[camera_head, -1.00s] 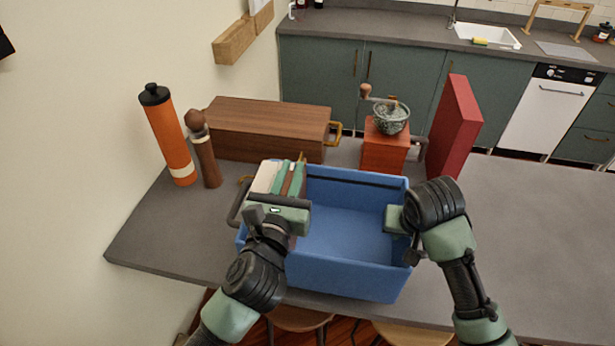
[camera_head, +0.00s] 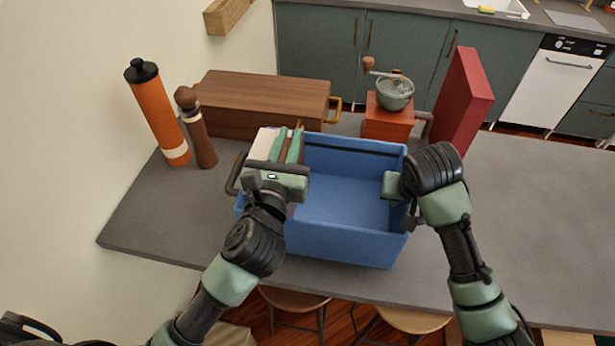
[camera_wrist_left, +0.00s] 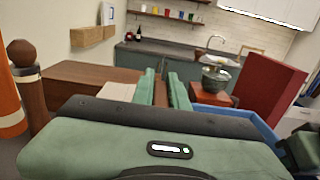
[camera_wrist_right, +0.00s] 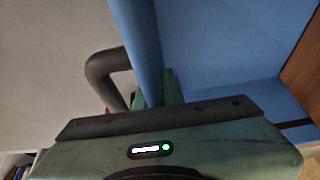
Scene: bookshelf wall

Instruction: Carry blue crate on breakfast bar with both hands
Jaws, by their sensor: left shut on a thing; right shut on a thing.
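The blue crate (camera_head: 345,240) is at the front edge of the grey breakfast bar (camera_head: 500,230); I cannot tell whether it rests there or hangs just above. Its right part is empty, and a cream book (camera_head: 262,144) and other upright things fill its left end. My left gripper (camera_head: 287,140) is over that end, its fingers shut on a narrow brown thing (camera_wrist_left: 160,92), seemingly a book; the fingertips are partly hidden. My right gripper (camera_head: 392,186) is at the crate's right wall. In the right wrist view its fingers close on the blue wall (camera_wrist_right: 140,45), near a dark handle (camera_wrist_right: 100,70).
Behind the crate stand a wooden box (camera_head: 255,100), a grinder (camera_head: 390,110) and a tall red box (camera_head: 463,100). An orange bottle (camera_head: 157,115) and a brown mill (camera_head: 197,130) stand at left. The bar's right side is clear. Stools (camera_head: 295,300) are below.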

